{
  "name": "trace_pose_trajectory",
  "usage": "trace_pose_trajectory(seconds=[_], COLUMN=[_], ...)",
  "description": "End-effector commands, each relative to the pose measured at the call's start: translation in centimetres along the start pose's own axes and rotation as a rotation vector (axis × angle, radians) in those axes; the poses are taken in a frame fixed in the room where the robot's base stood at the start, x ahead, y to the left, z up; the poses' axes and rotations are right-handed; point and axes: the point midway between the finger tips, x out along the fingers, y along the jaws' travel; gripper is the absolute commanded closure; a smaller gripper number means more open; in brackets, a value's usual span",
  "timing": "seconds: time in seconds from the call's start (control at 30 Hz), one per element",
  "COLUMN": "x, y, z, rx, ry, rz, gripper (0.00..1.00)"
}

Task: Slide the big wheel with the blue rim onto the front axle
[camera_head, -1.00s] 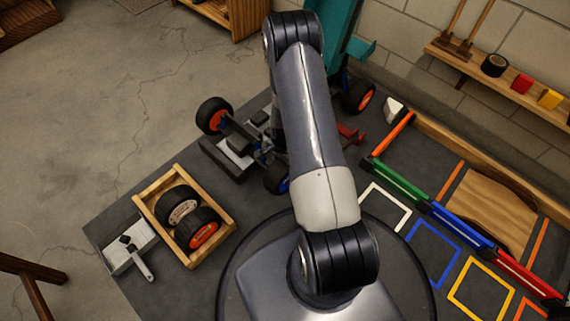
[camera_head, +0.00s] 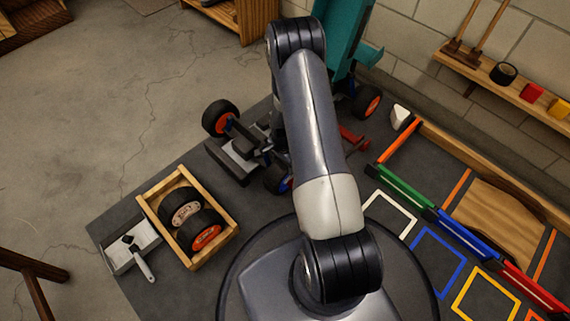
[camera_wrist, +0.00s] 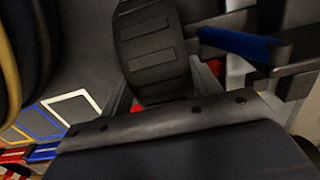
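In the head view a wheel with a blue rim (camera_head: 275,178) and black tyre shows at the left edge of my arm, beside the car chassis (camera_head: 240,160); my arm covers part of it. Whether it sits on the axle cannot be told. In the wrist view a treaded black tyre (camera_wrist: 152,55) stands close up at the top, its rim hidden. A blue bar with dark ends (camera_wrist: 240,45) is beside it on the right. My gripper's fingertips are hidden behind my arm in the head view and are not clear in the wrist view.
A wooden tray (camera_head: 229,225) with two wheels stands at lower left. Coloured square outlines lie on the right of the dark mat. A teal stand (camera_head: 340,45) rises behind the car.

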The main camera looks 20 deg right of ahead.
Motion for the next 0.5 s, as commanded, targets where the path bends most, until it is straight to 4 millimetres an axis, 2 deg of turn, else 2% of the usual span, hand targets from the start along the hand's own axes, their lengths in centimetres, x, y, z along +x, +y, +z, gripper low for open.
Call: trace_pose_trajectory(seconds=[0.03,0.3,0.5], x=[-0.06,-0.03,0.00], y=[-0.02,0.01,0.05], z=[-0.02,-0.02,0.00], rx=[0.000,0.000,0.000], ry=[0.001,0.000,0.000], rz=[-0.001,-0.001,0.000], gripper=[0.37,0.16,0.16])
